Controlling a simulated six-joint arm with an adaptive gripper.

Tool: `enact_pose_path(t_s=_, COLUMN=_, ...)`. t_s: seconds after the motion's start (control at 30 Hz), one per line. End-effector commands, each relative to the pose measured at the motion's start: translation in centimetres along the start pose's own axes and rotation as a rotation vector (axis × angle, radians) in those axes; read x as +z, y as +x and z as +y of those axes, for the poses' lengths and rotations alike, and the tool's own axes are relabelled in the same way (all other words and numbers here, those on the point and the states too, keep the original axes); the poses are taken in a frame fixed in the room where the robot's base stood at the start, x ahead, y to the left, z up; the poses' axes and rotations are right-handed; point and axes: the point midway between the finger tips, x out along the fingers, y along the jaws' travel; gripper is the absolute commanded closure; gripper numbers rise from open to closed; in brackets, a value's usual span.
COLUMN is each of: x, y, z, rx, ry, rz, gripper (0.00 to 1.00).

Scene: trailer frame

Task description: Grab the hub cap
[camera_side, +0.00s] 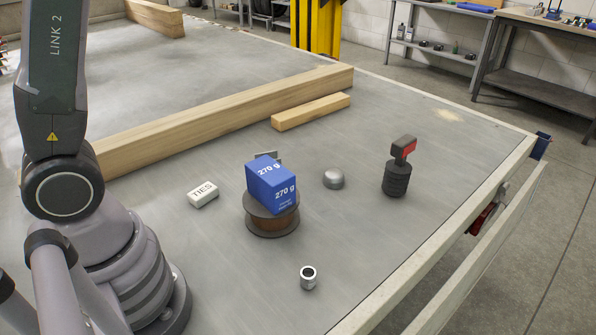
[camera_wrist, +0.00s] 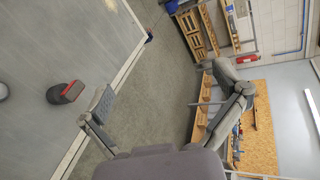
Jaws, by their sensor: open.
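The hub cap (camera_side: 334,179) is a small silver-grey dome lying on the grey tabletop, right of the blue box in the side view. In the wrist view a grey rounded piece at the left edge, probably the hub cap (camera_wrist: 3,91), is mostly cut off. My gripper (camera_wrist: 162,86) shows in the wrist view with its two fingers spread wide and nothing between them. It is tilted and faces past the table edge toward the floor and wall. The side view shows only my arm links, not the gripper.
A blue "270 g" box (camera_side: 271,183) sits on a copper-coloured spool (camera_side: 272,221) left of the hub cap. A black ribbed stack (camera_side: 396,178) with a red-black piece stands to the right. A white TIES box (camera_side: 203,194), metal ring (camera_side: 308,277) and wooden beams (camera_side: 230,115) surround.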

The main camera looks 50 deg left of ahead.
Motion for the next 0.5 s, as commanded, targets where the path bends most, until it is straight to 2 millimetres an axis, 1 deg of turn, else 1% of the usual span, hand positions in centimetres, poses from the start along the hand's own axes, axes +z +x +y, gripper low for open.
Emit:
enact_pose_path(t_s=0.03, x=-0.1, y=2.1, z=-0.7, rx=-0.034, ry=0.062, rz=-0.001, gripper=0.03)
enact_pose_path(t_s=0.1, x=0.1, y=4.6, z=-1.5, rx=-0.072, ry=0.121, rz=-0.008, gripper=0.03)
enact_pose_path(t_s=0.13, x=0.3, y=5.7, z=-1.5, rx=-0.080, ry=0.130, rz=-0.012, gripper=0.03)
enact_pose_path(t_s=0.17, x=0.6, y=6.8, z=-1.2, rx=-0.079, ry=0.122, rz=-0.017, gripper=0.03)
enact_pose_path(t_s=0.2, x=1.2, y=8.3, z=-0.1, rx=-0.061, ry=0.086, rz=-0.022, gripper=0.03)
enact_pose_path(t_s=0.27, x=2.1, y=10.5, z=3.1, rx=0.004, ry=-0.022, rz=-0.029, gripper=0.03)
enact_pose_path(t_s=0.3, x=2.6, y=11.4, z=5.4, rx=0.055, ry=-0.103, rz=-0.034, gripper=0.03)
enact_pose_path(t_s=0.37, x=3.1, y=12.5, z=9.0, rx=0.132, ry=-0.223, rz=-0.041, gripper=0.03)
enact_pose_path(t_s=0.4, x=3.4, y=13.0, z=11.5, rx=0.188, ry=-0.308, rz=-0.049, gripper=0.03)
enact_pose_path(t_s=0.47, x=3.7, y=13.6, z=15.7, rx=0.279, ry=-0.443, rz=-0.065, gripper=0.03)
enact_pose_path(t_s=0.5, x=3.8, y=13.8, z=18.7, rx=0.345, ry=-0.542, rz=-0.079, gripper=0.03)
